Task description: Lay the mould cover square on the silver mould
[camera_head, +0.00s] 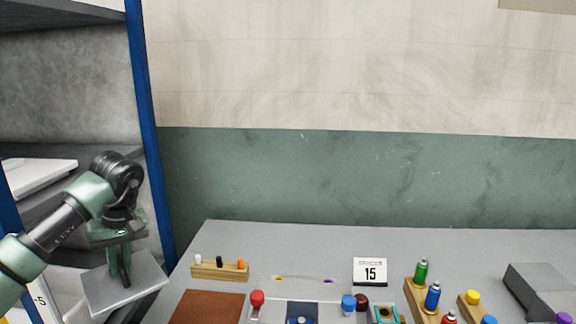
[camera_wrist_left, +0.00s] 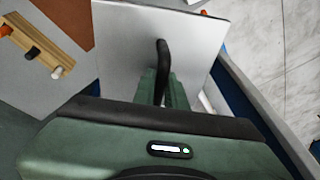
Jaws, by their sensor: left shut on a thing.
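The mould cover is a flat grey square plate (camera_head: 146,284) with a black handle. My left gripper (camera_head: 121,275) is shut on that handle and holds the plate in the air at the lower left, by the shelf rack and left of the table. In the left wrist view the plate (camera_wrist_left: 205,35) lies beyond the fingers (camera_wrist_left: 164,88), with the black handle between them. The plate looks tilted in the head view. I cannot make out the silver mould for certain. My right gripper is not in view.
A blue-posted shelf rack (camera_head: 151,140) stands close behind the plate. On the grey table (camera_head: 225,236) are a peg block (camera_head: 219,270), a brown mat (camera_head: 205,308), a device with a red knob (camera_head: 257,298), a "15" sign (camera_head: 370,271) and bottles in wooden holders (camera_head: 417,297).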

